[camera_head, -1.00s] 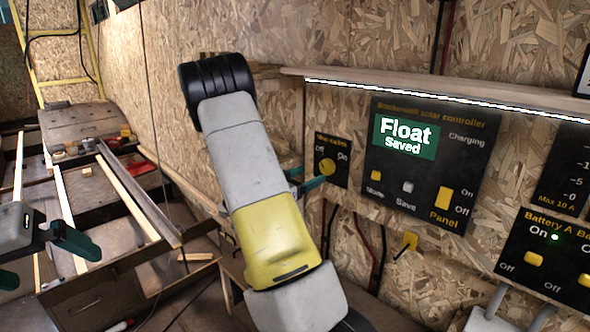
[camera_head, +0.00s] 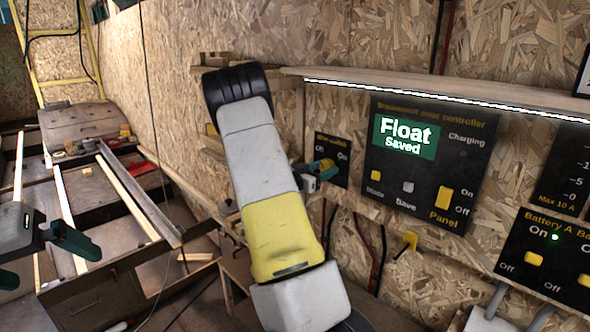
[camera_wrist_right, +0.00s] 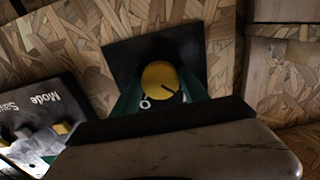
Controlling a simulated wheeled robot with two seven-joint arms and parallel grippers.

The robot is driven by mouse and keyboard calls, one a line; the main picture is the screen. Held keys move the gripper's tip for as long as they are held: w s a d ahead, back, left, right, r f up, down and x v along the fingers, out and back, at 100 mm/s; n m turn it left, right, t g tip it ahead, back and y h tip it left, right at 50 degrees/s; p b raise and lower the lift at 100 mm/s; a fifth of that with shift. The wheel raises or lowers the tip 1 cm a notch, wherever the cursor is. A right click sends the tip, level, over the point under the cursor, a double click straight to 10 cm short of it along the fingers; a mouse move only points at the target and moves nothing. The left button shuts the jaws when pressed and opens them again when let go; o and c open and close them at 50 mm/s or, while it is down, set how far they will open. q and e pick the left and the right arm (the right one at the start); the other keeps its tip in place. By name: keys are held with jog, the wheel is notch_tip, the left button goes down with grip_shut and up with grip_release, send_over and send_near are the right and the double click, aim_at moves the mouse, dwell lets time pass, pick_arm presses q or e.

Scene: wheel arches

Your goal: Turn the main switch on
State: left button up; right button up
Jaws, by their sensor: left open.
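The main switch (camera_head: 341,152) is a small black panel on the chipboard wall, marked Off and On, with a round yellow knob. In the head view my right gripper (camera_head: 323,170) covers the knob. In the right wrist view the yellow knob (camera_wrist_right: 160,77) shows with a dark pointer line, and my right gripper's green fingers (camera_wrist_right: 161,95) lie on either side of it. I cannot tell whether they press on it. My left gripper (camera_head: 52,264) is open and empty at the far left, away from the wall.
The solar controller (camera_head: 420,212), reading "Float Saved", is just right of the switch. A battery panel (camera_head: 515,255) is at the lower right. A wooden shelf (camera_head: 440,85) with a light strip runs above. A wooden drawer frame (camera_head: 90,295) stands at the left.

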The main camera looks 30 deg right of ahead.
jog(key=c, duration=0.8)
jog(key=m, duration=0.4)
jog(key=shift+m, duration=0.4)
jog(key=m, duration=0.9)
jog(key=shift+m, duration=2)
